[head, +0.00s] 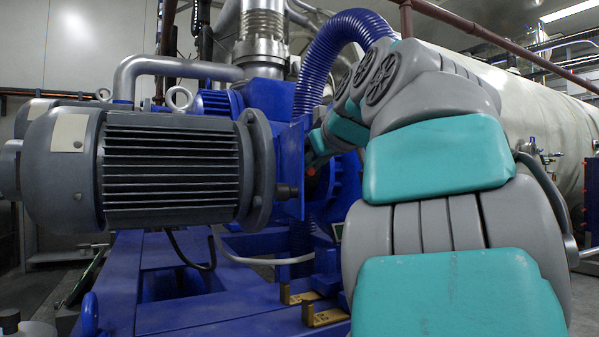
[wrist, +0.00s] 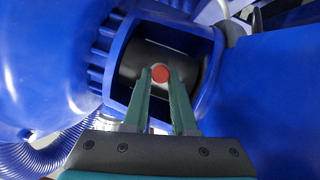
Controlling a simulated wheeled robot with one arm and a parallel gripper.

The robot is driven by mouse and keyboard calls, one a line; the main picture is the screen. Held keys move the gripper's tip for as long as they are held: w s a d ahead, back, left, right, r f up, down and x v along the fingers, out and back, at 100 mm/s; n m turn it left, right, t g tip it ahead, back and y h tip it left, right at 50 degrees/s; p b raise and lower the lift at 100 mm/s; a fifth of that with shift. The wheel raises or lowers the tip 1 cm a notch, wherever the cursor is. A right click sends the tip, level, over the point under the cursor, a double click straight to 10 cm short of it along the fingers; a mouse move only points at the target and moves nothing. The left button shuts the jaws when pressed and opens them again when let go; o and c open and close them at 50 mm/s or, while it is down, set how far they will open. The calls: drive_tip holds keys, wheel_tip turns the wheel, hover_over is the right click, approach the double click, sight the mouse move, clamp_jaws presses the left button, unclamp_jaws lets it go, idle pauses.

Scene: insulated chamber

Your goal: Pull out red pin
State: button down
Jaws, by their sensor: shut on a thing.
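The red pin (wrist: 160,74) shows as a small round red end in the wrist view, between the tips of my gripper (wrist: 161,84). My gripper is shut on it, with one green finger on each side. Behind the pin is a dark grey cylindrical part inside a square opening of a blue housing (wrist: 210,75). In the head view, the red pin (head: 311,172) is a small red spot beside the blue flange, left of my arm. My fingers are mostly hidden there. How deep the pin sits cannot be told.
A large grey finned motor (head: 170,165) stands left of the pin. A blue corrugated hose (head: 318,70) arches above. A blue base frame (head: 215,310) with brass-coloured blocks (head: 325,315) lies below. A big pale tank (head: 555,125) fills the right background.

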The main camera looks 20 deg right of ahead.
drive_tip(key=shift+s+b, duration=1.05)
drive_tip(key=shift+s, duration=1.9)
drive_tip(key=shift+d, duration=0.1)
